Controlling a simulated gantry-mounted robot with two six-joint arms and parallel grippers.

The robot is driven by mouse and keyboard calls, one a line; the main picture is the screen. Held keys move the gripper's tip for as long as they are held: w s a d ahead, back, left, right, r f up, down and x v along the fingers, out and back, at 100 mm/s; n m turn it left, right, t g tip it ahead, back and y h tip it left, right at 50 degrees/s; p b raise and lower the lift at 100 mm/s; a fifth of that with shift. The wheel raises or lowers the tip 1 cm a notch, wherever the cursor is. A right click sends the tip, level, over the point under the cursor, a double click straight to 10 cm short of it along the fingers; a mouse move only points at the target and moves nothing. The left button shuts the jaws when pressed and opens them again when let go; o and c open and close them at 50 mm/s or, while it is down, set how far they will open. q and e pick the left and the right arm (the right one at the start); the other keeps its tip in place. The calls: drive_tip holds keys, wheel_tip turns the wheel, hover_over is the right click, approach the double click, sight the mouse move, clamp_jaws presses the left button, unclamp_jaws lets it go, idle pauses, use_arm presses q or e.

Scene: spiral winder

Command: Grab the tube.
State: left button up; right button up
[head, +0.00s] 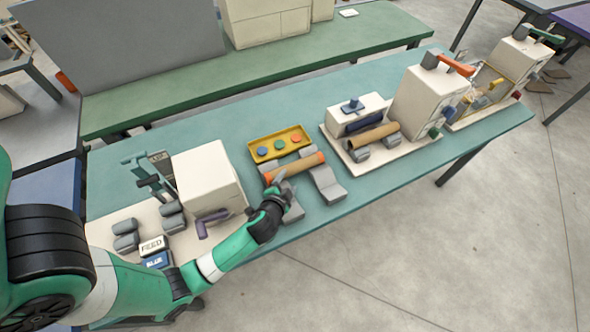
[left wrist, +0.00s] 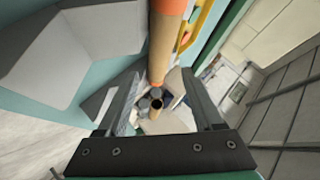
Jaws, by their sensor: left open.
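A brown tube with orange ends (head: 298,166) lies across grey rests near the middle of the teal table. It also shows in the left wrist view as a brown and orange length (left wrist: 165,42) beyond my fingers. My left gripper (head: 283,184) is open, beside the tube's left end. In the left wrist view, the jaws of this gripper (left wrist: 160,88) are spread apart, with the tube's near end in line with the gap. Whether a finger touches the tube I cannot tell. A second brown tube (head: 374,137) lies on the machine to the right. My right gripper is out of view.
A yellow tray (head: 277,147) with coloured discs sits just behind the tube. A grey rest (head: 328,185) stands to the right of my gripper. A white machine box (head: 206,176) with a purple crank (head: 209,223) stands to the left, near my arm. The table's front edge is close.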

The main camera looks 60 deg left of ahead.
sight(293, 171)
use_arm(q)
drive_tip(key=b+x, duration=0.1)
drive_tip(key=x, duration=0.4)
drive_tip(key=b+x, duration=0.2)
drive_tip(key=x, duration=0.3)
drive_tip(key=shift+s, duration=0.1)
drive_tip(key=c, duration=1)
